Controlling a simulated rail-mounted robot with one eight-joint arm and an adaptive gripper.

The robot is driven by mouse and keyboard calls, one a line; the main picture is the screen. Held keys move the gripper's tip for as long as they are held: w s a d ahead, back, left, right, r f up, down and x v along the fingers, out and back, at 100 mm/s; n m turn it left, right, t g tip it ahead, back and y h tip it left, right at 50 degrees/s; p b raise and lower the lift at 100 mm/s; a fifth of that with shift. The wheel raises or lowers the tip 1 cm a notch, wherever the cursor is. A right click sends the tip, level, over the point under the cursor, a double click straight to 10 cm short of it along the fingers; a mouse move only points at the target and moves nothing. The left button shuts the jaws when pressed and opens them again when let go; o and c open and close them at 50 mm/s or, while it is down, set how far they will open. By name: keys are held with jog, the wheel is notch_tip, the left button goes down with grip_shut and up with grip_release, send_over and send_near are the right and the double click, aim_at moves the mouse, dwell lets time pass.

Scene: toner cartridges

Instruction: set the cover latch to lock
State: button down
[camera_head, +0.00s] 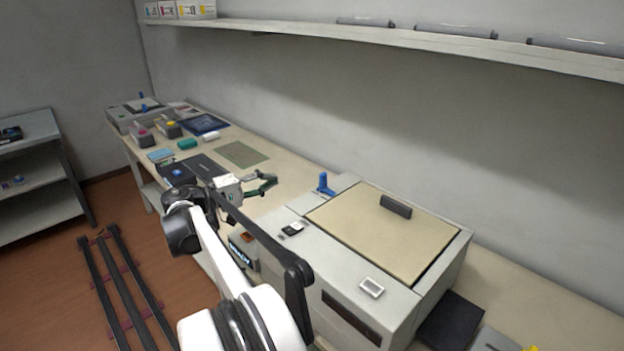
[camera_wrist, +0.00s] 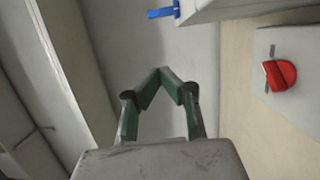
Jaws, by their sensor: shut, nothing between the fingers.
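The large grey printer-like machine (camera_head: 410,300) stands on the bench with its tan cover (camera_head: 380,232) down. A blue lever (camera_head: 325,184), which looks like the latch, stands upright at the machine's back left corner. It also shows at the top edge of the wrist view (camera_wrist: 163,13). My gripper (camera_head: 272,182) is over the bench, left of the machine and apart from the lever. Its green fingers (camera_wrist: 161,70) meet at the tips and hold nothing. The latch's lock marks are too small to read.
A red knob-like part (camera_wrist: 281,75) on a pale plate shows at the right of the wrist view. A dark green mat (camera_head: 242,154), small boxes and another unit (camera_head: 135,112) lie farther along the bench. A wall shelf (camera_head: 400,36) runs above. Open space surrounds my fingers.

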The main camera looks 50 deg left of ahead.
dwell(0.3)
jog(key=w+d+p, duration=0.2)
jog(key=w+d, duration=0.3)
jog(key=w, duration=0.5)
jog(key=shift+w, duration=0.3)
jog(key=shift+s, duration=0.1)
